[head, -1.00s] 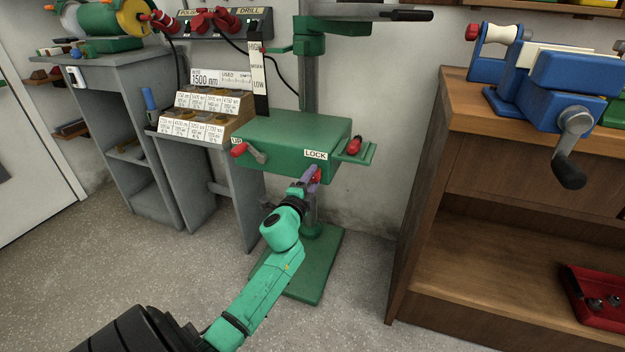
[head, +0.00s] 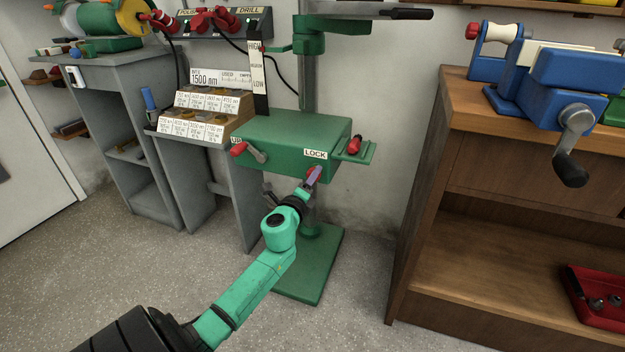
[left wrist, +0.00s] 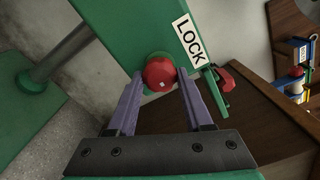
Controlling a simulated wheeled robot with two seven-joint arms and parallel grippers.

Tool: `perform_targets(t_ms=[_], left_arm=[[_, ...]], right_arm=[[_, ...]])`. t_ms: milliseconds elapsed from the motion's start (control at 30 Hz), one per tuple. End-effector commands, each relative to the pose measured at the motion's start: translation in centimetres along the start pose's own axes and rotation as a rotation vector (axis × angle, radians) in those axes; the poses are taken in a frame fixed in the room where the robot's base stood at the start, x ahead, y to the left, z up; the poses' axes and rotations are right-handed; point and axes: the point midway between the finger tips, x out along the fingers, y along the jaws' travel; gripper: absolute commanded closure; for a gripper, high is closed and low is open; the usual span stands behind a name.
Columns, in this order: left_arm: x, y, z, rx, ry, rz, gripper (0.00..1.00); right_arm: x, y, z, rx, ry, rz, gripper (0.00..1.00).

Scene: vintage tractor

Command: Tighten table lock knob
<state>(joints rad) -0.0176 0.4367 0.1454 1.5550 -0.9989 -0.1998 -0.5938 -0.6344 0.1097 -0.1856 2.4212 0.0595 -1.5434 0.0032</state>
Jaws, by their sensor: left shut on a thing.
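The table lock knob (left wrist: 159,73) is a red round knob below the LOCK label (left wrist: 188,40) on the green drill table; in the left wrist view it sits between my two purple fingers. The drill table (head: 285,138) shows in the head view, where my left gripper (head: 314,174) reaches its front face from below and largely hides the knob. My left gripper is shut on the knob, one finger at each side, and its fingers look turned relative to the label. My right gripper is not in view.
A red handle marked UP (head: 239,149) sits at the table's left front. A small red clamp (head: 354,144) is on its right side. The green base (head: 312,275) stands on the floor.

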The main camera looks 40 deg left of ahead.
Motion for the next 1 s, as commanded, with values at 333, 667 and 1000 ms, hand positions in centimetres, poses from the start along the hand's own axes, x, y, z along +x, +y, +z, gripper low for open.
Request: perform_targets(t_ms=[333,667,1000], left_arm=[[-0.1,0.5,-0.4,0.004,0.007,0.008,1.00],[-0.1,0.2,-0.2,0.003,0.004,0.004,0.19],[-3.3,0.1,-0.1,0.002,0.004,0.006,0.19]], right_arm=[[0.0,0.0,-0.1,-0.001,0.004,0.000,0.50],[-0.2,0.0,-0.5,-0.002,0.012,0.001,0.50],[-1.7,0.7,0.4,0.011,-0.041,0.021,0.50]])
